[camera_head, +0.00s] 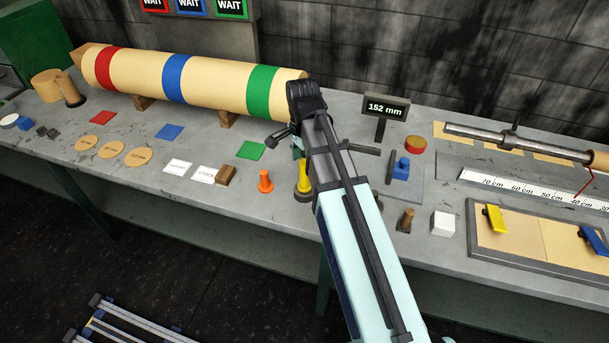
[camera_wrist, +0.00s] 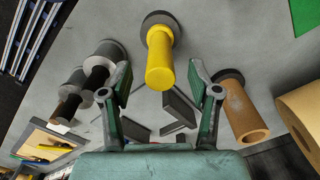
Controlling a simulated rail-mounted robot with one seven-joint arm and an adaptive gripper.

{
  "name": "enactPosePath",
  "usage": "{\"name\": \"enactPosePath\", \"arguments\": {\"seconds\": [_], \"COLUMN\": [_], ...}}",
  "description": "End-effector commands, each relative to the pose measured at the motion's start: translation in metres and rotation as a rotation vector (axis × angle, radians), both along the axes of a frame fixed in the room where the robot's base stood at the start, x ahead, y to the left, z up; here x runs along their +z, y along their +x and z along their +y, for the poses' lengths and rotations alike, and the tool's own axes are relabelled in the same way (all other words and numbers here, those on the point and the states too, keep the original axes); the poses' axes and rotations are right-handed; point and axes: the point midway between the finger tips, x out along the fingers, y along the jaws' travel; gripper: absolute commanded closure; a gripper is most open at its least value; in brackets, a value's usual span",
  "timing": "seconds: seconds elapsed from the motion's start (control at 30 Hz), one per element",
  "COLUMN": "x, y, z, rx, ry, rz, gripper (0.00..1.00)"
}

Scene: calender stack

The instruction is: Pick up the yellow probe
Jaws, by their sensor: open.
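The yellow probe (camera_head: 304,176) stands upright on a dark round base on the grey bench, partly hidden by my arm in the head view. In the wrist view it is a yellow cylinder (camera_wrist: 160,62), ahead of and between my two fingers. My gripper (camera_wrist: 160,74) is open, with one green finger to each side of the probe and no clear contact. In the head view my gripper is mostly hidden behind my arm, close to the probe.
An orange peg (camera_head: 265,181) stands just left of the probe. A blue piece (camera_head: 401,168) and a display reading 152 mm (camera_head: 385,107) are to the right. A large banded roll (camera_head: 190,78) lies behind. A brown cylinder (camera_wrist: 243,112) stands near my right finger.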

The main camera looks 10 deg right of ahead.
Motion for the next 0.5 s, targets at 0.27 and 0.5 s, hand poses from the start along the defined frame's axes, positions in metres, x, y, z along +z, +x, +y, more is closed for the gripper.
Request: {"name": "enactPosePath", "arguments": {"seconds": [0.27,0.5], "x": [-0.020,-0.030], "y": [0.000,0.000], "z": [0.000,-0.002], "rx": [0.000,0.000], "ry": [0.000,0.000], "rz": [0.001,0.002], "gripper": [0.38,0.38]}}
